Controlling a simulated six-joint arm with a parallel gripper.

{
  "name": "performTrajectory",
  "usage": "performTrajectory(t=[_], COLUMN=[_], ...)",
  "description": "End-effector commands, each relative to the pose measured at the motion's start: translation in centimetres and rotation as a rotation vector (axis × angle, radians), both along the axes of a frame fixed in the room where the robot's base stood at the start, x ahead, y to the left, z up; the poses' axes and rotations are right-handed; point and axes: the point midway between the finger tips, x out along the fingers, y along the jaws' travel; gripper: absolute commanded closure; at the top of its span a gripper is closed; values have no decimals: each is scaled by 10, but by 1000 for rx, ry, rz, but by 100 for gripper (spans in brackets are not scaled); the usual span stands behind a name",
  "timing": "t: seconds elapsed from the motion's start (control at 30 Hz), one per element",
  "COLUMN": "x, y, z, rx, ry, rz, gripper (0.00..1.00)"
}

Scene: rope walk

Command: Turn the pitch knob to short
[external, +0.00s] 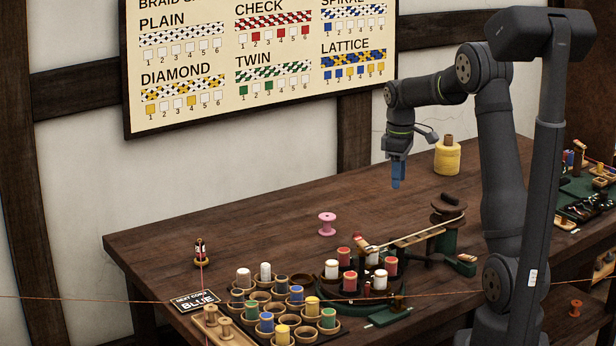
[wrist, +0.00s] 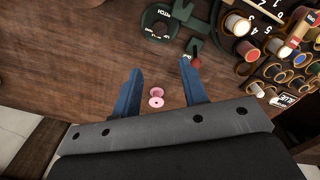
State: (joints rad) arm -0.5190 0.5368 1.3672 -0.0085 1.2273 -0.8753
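A dark green ring-shaped piece (wrist: 158,22) with lettering that seems to read PITCH lies at the top of the wrist view. I cannot make out a pointer or a short mark on it. In the external view a small green block with a red part (external: 462,265) sits right of the braiding stand; I cannot tell whether it belongs to the pitch knob. My gripper (external: 397,184) hangs fingers down, high above the table and clear of everything. In the wrist view its two blue fingers (wrist: 160,82) are apart with nothing held between them.
A pink spool (external: 327,222) stands alone on the table. A tray of coloured bobbins (external: 285,315) and the bobbin ring fill the front. The table's back left is clear.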

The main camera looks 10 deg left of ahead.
Motion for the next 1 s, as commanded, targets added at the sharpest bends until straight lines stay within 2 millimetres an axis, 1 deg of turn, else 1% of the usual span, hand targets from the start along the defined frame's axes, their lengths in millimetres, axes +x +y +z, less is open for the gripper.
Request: performTrajectory(t=[0.17, 0.27, 0.7, 0.83, 1.0], x=[0, 0, 1, 1, 2], y=[0, 0, -1, -1, 0], z=[-15, -33, -129, -151, -168], rx=[-2, -3, -2, -2, 0], ry=[1, 4, 1, 1, -1], rz=[20, 19, 17, 16, 16], gripper=[60, 60, 60, 60, 60])
